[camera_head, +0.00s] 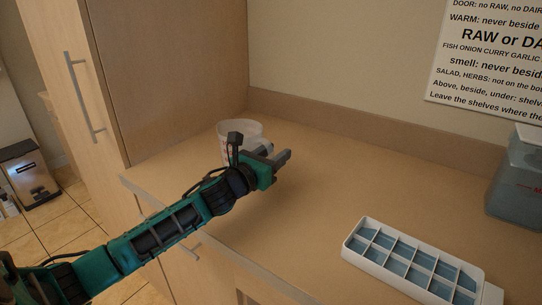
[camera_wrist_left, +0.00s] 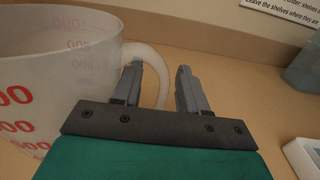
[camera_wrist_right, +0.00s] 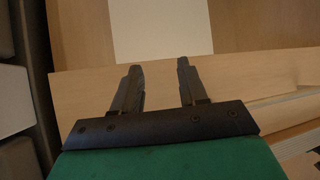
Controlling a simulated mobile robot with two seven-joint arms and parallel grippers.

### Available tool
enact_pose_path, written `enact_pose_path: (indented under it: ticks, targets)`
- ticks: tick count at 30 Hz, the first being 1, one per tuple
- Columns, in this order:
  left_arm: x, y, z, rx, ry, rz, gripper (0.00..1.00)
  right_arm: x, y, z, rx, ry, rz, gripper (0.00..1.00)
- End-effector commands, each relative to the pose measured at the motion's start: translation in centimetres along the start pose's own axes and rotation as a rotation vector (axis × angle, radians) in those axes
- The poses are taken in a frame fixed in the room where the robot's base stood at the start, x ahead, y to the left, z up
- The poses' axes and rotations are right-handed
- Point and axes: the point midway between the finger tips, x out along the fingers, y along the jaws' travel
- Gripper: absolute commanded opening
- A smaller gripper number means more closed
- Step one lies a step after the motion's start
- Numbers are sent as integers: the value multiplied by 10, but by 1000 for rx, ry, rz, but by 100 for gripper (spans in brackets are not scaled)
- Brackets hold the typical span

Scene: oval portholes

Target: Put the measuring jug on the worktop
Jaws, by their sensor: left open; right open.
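The measuring jug (camera_head: 238,130) is a translucent white jug standing on the tan worktop (camera_head: 310,200), near the tall cabinet. In the left wrist view the jug (camera_wrist_left: 50,75) shows red markings, and its handle (camera_wrist_left: 150,62) points toward my gripper. My left gripper (camera_head: 285,156) is open beside the jug. In the left wrist view its fingers (camera_wrist_left: 160,85) are apart, with the handle close by the left finger; I cannot tell whether they touch. My right gripper (camera_wrist_right: 160,85) is open and empty in its own wrist view, facing wooden panels, away from the jug.
A white ice cube tray (camera_head: 410,262) lies at the front right of the worktop. A grey-blue container (camera_head: 516,180) stands at the right edge. A tall wooden cabinet (camera_head: 180,70) bounds the left. A sign (camera_head: 490,60) hangs on the wall. The middle of the worktop is clear.

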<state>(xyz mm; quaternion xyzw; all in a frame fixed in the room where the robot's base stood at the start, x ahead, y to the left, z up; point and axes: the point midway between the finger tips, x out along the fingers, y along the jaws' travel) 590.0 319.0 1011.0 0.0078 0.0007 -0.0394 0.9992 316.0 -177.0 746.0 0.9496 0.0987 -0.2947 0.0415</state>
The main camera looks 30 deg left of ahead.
Motion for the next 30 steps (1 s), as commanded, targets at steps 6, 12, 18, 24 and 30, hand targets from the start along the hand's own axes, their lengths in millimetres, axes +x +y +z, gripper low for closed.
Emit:
enact_pose_path:
  ticks: [6, 12, 18, 24, 30]
  targets:
    - [-14, 0, 1, 0, 1, 0, 43, 0, 0, -1, 1, 1, 0, 43]
    - [-46, 0, 0, 0, 3, 0, 43, 1, 0, 0, 1, 1, 0, 43]
    - [-77, 0, 1, 1, 2, 0, 43, 2, 0, 2, 1, 1, 0, 43]
    - [-102, 0, 1, -1, 2, 0, 43, 3, 0, 4, 1, 0, 0, 43]
    - [-117, 0, 2, 0, -1, 0, 43, 3, 0, 4, 1, 0, 0, 43]
